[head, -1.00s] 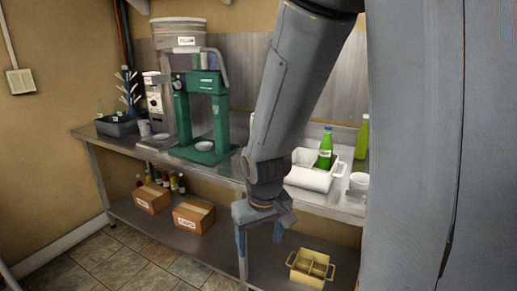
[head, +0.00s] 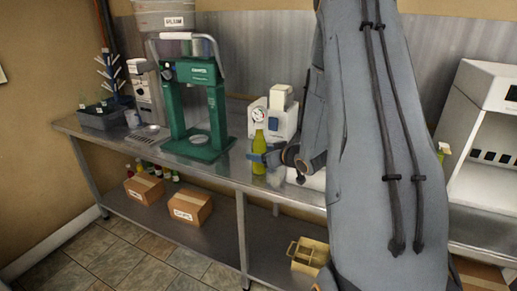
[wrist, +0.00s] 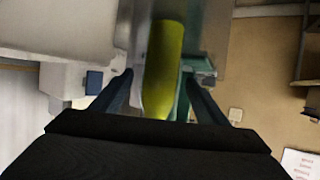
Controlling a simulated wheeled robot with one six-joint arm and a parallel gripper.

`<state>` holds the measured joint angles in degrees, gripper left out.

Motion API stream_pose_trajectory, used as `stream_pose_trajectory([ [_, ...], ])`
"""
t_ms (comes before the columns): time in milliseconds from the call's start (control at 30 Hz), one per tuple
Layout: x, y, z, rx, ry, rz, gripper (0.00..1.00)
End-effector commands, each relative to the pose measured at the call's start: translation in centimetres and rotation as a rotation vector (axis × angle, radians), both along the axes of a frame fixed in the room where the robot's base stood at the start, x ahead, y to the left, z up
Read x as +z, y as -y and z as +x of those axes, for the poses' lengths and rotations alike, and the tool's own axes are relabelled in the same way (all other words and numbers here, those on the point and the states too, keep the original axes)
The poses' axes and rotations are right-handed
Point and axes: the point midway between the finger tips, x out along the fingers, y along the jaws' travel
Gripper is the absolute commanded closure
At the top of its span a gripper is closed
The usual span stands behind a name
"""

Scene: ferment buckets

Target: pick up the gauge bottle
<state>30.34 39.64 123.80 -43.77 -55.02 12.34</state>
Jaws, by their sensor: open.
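A yellow-green bottle (head: 259,148) stands upright on the steel bench, right of the green machine. A round white dial (head: 257,115) shows at its top; I cannot tell for sure whether it is on the bottle or on the white device behind. My gripper (head: 262,158) is level with the bottle's body, with a blue finger showing against it. In the wrist view the bottle (wrist: 163,65) lies between the two open fingers of my gripper (wrist: 160,78). I cannot tell whether either finger touches it. My arm hides the bench to the right.
The green capping machine (head: 195,105) stands close on the left, and a white device (head: 283,118) is just behind the bottle. A white cabinet (head: 480,140) is at the right. Cardboard boxes (head: 190,207) and a tan crate (head: 308,255) are on the lower shelf.

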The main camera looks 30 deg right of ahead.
Motion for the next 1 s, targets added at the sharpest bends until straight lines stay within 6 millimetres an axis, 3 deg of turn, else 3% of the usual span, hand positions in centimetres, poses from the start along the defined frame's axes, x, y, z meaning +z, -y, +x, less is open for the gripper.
stream_pose_trajectory([
  [533,-2.2,-0.7,5.0,-0.001,-0.003,-0.001,0.32],
  [867,-2.5,-0.7,5.6,-0.003,-0.002,-0.001,0.32],
  [1000,-2.5,-0.7,5.6,-0.003,-0.002,-0.001,0.54],
])
